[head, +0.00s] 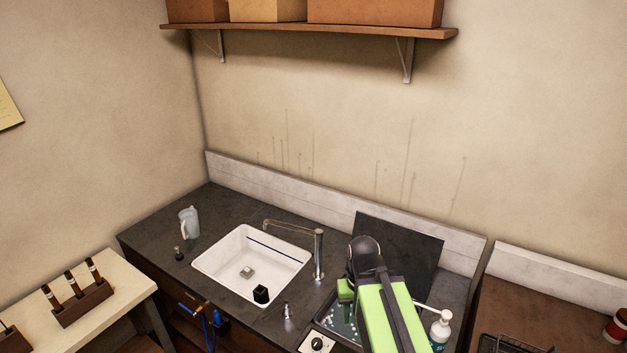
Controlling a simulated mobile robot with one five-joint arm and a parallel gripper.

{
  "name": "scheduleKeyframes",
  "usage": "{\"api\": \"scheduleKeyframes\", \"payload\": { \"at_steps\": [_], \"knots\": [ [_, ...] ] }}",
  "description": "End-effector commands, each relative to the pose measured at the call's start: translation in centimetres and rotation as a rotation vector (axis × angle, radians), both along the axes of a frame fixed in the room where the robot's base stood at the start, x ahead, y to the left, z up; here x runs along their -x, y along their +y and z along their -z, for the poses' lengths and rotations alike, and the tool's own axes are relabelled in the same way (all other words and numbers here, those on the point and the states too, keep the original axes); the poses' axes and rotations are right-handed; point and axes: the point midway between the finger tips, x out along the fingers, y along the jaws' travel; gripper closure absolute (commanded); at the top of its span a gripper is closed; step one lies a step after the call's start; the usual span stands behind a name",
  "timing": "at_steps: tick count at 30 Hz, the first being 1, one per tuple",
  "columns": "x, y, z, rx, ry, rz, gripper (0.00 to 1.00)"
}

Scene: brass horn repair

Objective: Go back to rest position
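My arm, bright green with dark grey joints, reaches up from the bottom edge in the head view, right of the sink. It bends over a metal tank (327,313) on the dark counter. A small green part of my arm hangs over the tank's left side. My gripper's fingertips cannot be made out, so I cannot tell whether it is open or holds anything. A dark upright panel (418,240) stands behind my arm.
A white sink (208,268) holds a small black cup (261,294); a tap (319,252) stands beside it. A jug (188,222) stands left, a pump bottle (440,329) close right of my arm.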

Motion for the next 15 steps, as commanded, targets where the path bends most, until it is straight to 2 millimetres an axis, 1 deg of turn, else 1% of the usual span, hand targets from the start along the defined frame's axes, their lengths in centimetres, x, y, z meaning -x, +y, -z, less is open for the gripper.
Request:
{"api": "scheduleKeyframes", "payload": {
  "at_steps": [1,2,3,5,6,9,12,15],
  "knots": [
    [0.0,0.0,4.3,0.0,0.0,0.0,0.62],
    [0.0,0.0,5.8,0.0,0.0,0.0,0.62],
    [0.0,0.0,7.8,0.0,0.0,0.0,0.62],
    [0.0,0.0,10.8,0.0,0.0,0.0,0.62],
    [0.0,0.0,12.8,0.0,0.0,0.0,0.62],
    [0.0,0.0,16.9,0.0,0.0,0.001,0.62],
    [0.0,0.0,18.8,0.0,0.0,0.001,0.62],
    [0.0,0.0,18.9,0.0,0.0,0.001,0.62]
  ]
}}
